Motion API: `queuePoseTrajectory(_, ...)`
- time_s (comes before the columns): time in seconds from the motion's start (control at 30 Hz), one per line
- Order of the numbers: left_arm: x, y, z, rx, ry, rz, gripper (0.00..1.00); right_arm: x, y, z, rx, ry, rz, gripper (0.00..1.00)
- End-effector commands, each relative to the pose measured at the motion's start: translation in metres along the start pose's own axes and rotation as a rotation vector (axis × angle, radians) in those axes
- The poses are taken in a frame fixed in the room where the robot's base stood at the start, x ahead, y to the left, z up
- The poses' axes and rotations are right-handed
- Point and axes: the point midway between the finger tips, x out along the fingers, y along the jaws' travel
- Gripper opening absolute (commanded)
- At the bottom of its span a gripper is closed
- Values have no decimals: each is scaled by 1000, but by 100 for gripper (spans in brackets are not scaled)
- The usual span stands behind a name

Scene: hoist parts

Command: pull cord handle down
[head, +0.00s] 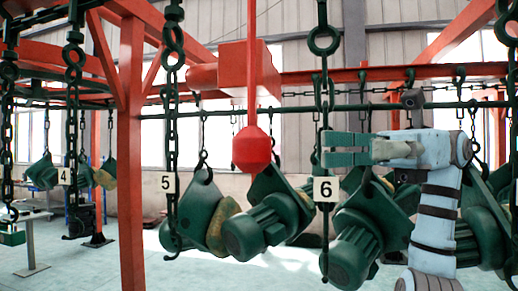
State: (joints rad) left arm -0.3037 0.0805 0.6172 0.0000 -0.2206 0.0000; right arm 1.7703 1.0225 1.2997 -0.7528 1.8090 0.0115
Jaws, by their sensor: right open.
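The red pull cord (252,70) hangs straight down near the middle of the head view. Its red faceted handle (252,150) is at the lower end. My right gripper (325,149) is to the right of the handle, at about its height in the picture. Its fingers point left, are open and hold nothing. A clear gap shows between the fingertips and the handle; I cannot tell the difference in depth. My left gripper is out of view.
Green hoist motors (265,225) hang behind the cord and my right arm. Dark chains with number tags 5 (168,183) and 6 (325,189) hang nearby. A red post (131,160) stands to the left. The floor (200,272) below is mostly clear.

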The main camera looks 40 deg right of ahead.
Motion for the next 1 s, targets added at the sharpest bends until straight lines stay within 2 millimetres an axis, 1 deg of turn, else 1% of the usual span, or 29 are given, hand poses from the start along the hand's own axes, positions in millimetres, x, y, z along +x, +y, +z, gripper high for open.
queuePoseTrajectory(0.03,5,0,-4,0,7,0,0,9,0,-4,-2,4,3,48)
queuePoseTrajectory(0.13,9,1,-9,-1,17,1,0,35,0,-4,-2,5,5,48)
queuePoseTrajectory(0.3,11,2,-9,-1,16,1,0,85,2,-3,-3,3,7,48)
queuePoseTrajectory(0.4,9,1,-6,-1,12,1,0,108,2,-2,-2,2,5,48)
queuePoseTrajectory(0.5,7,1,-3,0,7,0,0,123,2,-1,0,2,5,48)
queuePoseTrajectory(0.63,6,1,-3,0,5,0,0,133,2,-1,0,-1,4,48)
queuePoseTrajectory(0.87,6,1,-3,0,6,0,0,134,2,-1,1,-1,5,48)
queuePoseTrajectory(0.97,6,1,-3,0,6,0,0,134,2,-1,1,-1,5,33)
queuePoseTrajectory(1.0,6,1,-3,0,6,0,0,134,2,-1,1,-1,5,27)
